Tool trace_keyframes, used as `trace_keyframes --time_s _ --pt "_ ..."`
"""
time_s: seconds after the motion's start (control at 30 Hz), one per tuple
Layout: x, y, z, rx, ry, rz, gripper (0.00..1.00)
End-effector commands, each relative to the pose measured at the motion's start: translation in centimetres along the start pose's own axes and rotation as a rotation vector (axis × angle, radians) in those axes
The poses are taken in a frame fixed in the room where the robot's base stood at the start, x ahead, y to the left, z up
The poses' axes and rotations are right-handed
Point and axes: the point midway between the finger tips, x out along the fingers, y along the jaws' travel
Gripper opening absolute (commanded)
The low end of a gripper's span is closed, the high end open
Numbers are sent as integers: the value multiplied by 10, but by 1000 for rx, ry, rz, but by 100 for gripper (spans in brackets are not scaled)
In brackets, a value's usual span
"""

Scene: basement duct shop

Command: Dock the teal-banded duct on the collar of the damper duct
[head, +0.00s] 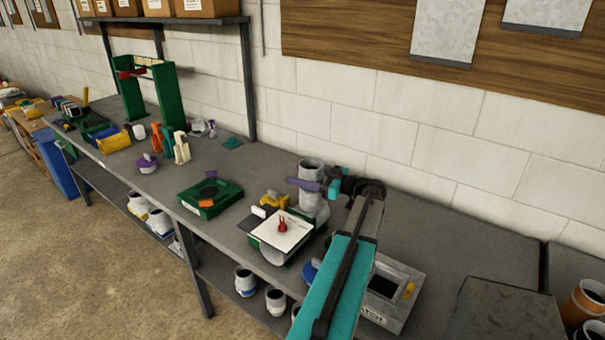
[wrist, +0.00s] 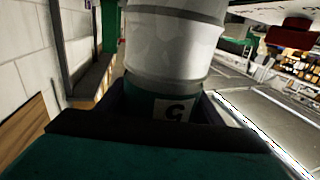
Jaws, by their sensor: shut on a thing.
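The teal-banded duct (head: 311,168) is a pale grey, upright cylinder above the bench. My gripper (head: 317,185) is shut on it. In the wrist view the duct (wrist: 175,45) shows raised rings, a dark teal band and a white label marked "G" between my jaws. Part of the band is hidden by the jaws. In the head view a grey piece shows below my gripper; I cannot tell whether it is this duct's lower end or a separate collar. A white plate with a red handle (head: 282,227) stands left of my gripper; I cannot tell whether it belongs to the damper duct.
A yellow clamp-like part (head: 274,202) sits close left of the duct. A grey box with an opening (head: 391,294) is beside my arm.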

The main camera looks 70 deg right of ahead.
Motion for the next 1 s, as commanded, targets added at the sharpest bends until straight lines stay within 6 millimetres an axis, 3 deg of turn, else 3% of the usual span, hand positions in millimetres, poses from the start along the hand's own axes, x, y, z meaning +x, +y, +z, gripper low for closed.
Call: trace_keyframes --time_s 1.0 --pt "0 0 9 -1 1 0 32"
